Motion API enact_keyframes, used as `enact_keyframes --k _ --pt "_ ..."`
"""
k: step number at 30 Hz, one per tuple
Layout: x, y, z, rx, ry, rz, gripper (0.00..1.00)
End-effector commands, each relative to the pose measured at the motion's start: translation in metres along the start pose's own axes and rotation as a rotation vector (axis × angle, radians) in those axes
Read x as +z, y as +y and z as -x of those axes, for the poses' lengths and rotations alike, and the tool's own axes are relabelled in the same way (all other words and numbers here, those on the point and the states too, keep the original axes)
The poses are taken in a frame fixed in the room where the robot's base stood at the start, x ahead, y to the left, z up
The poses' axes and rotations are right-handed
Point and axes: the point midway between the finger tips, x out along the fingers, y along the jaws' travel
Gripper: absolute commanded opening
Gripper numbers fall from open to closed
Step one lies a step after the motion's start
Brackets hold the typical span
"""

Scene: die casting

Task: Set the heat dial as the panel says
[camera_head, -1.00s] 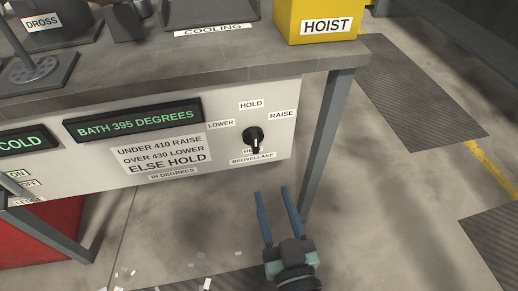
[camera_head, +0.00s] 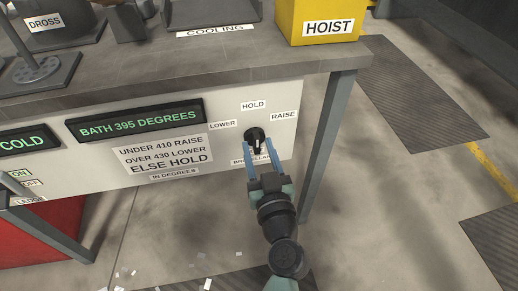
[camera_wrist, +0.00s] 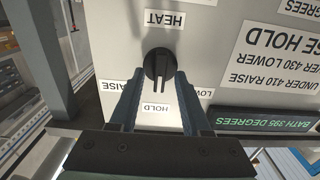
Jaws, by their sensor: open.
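The black heat dial (camera_head: 254,134) is on the front panel (camera_head: 225,165), amid the labels LOWER, HOLD and RAISE. In the wrist view the dial (camera_wrist: 158,64) appears upside down, its raised bar along the HEAT–HOLD line. The display (camera_head: 135,121) reads BATH 395 DEGREES. The instruction label (camera_head: 163,153) says under 410 raise, over 430 lower, else hold. My gripper (camera_head: 258,145) is open, its fingers at either side of the dial, with gaps showing in the wrist view.
The bench top (camera_head: 190,62) overhangs the panel, with a yellow HOIST box (camera_head: 318,20) above right. A grey bench leg (camera_head: 325,150) stands right of the dial. A red box (camera_head: 45,232) is below left. The floor in front is mostly clear.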

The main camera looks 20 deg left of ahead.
Motion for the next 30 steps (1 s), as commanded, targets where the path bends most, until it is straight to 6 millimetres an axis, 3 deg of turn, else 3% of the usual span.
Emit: enact_keyframes --k 5,14,30 --pt "-0.0001 -0.0001 -0.0001 0.0 0.0 0.0 0.47" --pt "-0.0003 0.0 0.0002 0.0 0.001 0.0 0.0" --pt "0.0 0.0003 0.0003 0.0 0.001 -0.059 0.0"
